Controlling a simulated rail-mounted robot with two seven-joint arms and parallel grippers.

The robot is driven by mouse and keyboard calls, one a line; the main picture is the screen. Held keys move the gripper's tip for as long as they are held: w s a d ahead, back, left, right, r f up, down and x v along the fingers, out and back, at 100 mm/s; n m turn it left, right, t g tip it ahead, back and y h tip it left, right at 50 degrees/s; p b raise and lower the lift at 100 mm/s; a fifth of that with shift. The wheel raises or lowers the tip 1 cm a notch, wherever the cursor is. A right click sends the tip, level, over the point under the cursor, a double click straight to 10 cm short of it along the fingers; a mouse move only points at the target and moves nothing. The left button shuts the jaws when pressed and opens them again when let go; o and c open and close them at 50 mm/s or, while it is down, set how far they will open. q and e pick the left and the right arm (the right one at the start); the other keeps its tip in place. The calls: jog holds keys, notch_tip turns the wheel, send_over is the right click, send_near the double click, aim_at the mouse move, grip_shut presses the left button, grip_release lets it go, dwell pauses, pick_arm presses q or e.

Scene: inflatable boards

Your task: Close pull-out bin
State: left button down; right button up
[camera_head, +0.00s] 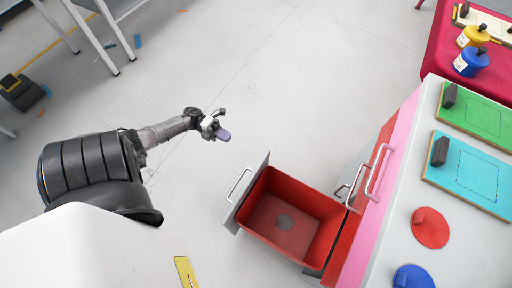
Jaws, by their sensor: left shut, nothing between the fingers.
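The pull-out bin (258,238) is a red open-topped box that stands drawn out to the left from the cabinet (400,170). A grey front panel (249,188) with a metal bar handle (238,184) is on its left end. The bin looks empty but for a dark round spot on its floor. My left gripper (221,132) is shut and empty, up and left of the bin's front panel and apart from it. My right gripper is not in view.
More metal handles (374,174) stick out from the cabinet front beside the bin. Green and blue boards (468,173) and round red and blue pieces lie on the cabinet top. A red table (437,50) with bottles stands at upper right. The floor left of the bin is clear.

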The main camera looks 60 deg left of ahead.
pick_arm(q)
jog(key=b+x, duration=0.2)
jog(key=x, duration=1.1)
jog(key=shift+d+b, duration=0.3)
jog(key=shift+d, duration=0.1)
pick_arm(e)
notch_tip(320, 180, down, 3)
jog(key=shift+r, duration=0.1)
pick_arm(q)
jog(key=shift+w+r, duration=0.1)
jog(key=shift+w, duration=0.05)
